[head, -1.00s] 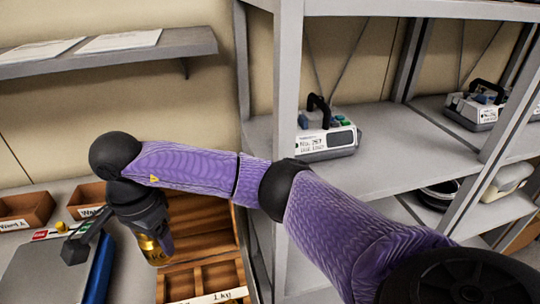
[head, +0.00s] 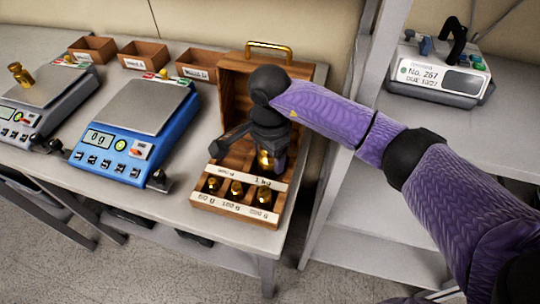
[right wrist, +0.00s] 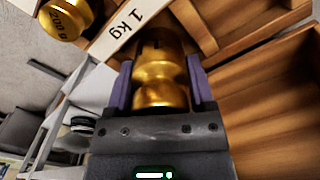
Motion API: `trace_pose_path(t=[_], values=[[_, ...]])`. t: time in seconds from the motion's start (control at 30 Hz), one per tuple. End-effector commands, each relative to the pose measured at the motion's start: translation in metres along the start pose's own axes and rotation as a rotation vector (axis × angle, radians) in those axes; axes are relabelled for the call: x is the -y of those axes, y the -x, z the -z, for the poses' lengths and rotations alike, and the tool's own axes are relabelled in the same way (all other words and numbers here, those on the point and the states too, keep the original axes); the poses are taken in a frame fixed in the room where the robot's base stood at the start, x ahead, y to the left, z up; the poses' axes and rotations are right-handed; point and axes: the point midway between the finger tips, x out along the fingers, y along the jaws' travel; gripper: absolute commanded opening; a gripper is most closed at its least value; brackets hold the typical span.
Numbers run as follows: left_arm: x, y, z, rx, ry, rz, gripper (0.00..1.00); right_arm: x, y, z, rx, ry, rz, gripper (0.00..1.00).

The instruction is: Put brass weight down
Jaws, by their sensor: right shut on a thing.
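My right gripper (head: 268,160) is shut on a brass weight (head: 264,157), held upright at the wooden weight case (head: 197,199), just behind its "1 kg" label. The weight (right wrist: 160,75) also shows in the right wrist view, between both fingers of the gripper (right wrist: 160,88). I cannot tell whether its base touches the case floor. Smaller brass weights sit in the front slots of the case, one of them (head: 236,188) in the middle slot. The case lid stands open at the back with a brass handle (head: 268,48). My left gripper is not in view.
A blue scale (head: 158,128) reading 0 g stands left of the case with an empty pan. A grey scale (head: 75,92) at far left bears a brass weight (head: 20,75). Small wooden trays (head: 141,58) line the back.

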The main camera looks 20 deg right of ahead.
Motion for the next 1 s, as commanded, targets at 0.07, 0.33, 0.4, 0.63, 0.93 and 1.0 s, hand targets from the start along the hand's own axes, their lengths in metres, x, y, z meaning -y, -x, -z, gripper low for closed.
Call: trace_pose_path(t=[0.07, 0.33, 0.4, 0.63, 0.93, 1.0], values=[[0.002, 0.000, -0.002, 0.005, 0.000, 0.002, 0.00, 0.001, 0.000, 0.000, 0.001, 0.000, 0.005, 0.00], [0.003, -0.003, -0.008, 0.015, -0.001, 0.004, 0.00, 0.001, -0.003, 0.000, 0.000, 0.000, 0.005, 0.00], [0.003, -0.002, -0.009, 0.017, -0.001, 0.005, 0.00, 0.000, -0.003, 0.000, 0.000, 0.000, 0.003, 0.84], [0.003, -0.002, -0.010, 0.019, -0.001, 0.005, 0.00, 0.000, -0.003, 0.000, 0.000, 0.000, 0.002, 1.00], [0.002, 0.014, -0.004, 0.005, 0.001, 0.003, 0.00, 0.001, 0.049, 0.001, -0.003, 0.000, 0.008, 1.00], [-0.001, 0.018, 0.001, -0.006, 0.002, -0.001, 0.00, 0.001, 0.070, 0.001, -0.002, 0.000, 0.008, 1.00]])
